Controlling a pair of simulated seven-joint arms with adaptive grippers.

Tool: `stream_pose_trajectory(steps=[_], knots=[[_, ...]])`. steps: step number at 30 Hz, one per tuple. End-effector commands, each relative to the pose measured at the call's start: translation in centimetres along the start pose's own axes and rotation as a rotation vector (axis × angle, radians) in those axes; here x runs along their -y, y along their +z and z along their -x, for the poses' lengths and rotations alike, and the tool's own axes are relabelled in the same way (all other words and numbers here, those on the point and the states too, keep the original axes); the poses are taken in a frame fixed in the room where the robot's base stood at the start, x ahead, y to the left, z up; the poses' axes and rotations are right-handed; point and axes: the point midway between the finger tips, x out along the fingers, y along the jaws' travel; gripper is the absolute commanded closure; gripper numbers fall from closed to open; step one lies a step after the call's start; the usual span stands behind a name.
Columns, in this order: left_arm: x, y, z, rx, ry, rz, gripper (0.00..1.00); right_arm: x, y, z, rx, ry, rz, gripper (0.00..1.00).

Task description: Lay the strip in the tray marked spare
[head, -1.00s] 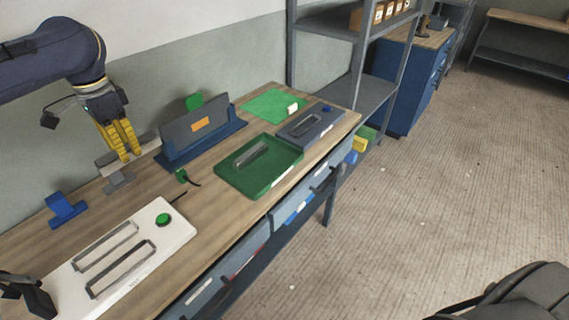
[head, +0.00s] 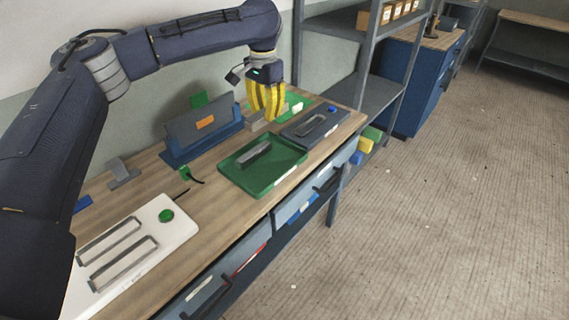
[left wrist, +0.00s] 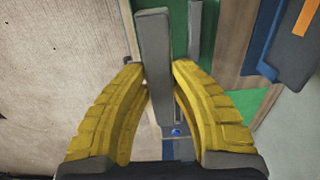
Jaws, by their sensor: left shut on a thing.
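My left gripper (head: 266,116) has yellow fingers and is shut on a grey strip (head: 255,122), held above the table's back right part. In the left wrist view the strip (left wrist: 154,50) lies between the fingers (left wrist: 160,95) and points away from me. A dark green tray (head: 236,178) with another grey bar (head: 254,153) in it lies in front of the gripper. A grey tray (head: 325,132) with a slot and a blue knob is to its right. A green mat or shallow tray (head: 298,100) lies behind, partly hidden by the fingers. Labels are too small to read. My right gripper is not in view.
A blue holder with an upright grey panel (head: 185,128) stands left of the gripper. A small grey stand (head: 123,174) is empty. A white fixture (head: 135,275) with slots and a green button lies at the front left. A shelf (head: 365,95) stands at the right end.

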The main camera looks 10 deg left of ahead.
Motion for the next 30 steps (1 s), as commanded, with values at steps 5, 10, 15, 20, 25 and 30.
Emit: stream_pose_trajectory(steps=[5, 10, 15, 20, 25, 30], knots=[[0.1, -0.1, -1.3, 0.002, 0.002, 0.016, 1.0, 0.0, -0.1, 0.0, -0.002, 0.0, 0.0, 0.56], [0.0, 0.0, -4.9, 0.004, 0.003, 0.015, 1.0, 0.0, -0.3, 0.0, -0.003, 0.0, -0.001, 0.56], [0.0, 0.0, -8.7, 0.004, 0.002, 0.016, 1.0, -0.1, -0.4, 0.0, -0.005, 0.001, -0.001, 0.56], [0.0, 0.0, -12.1, 0.004, 0.002, 0.015, 1.0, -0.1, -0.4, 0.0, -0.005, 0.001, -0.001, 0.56], [0.1, -0.1, -14.5, 0.001, 0.001, 0.017, 1.0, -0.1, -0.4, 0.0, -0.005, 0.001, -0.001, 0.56], [0.1, -0.1, -15.6, 0.0, 0.0, 0.016, 1.0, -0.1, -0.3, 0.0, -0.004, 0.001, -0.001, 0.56]])
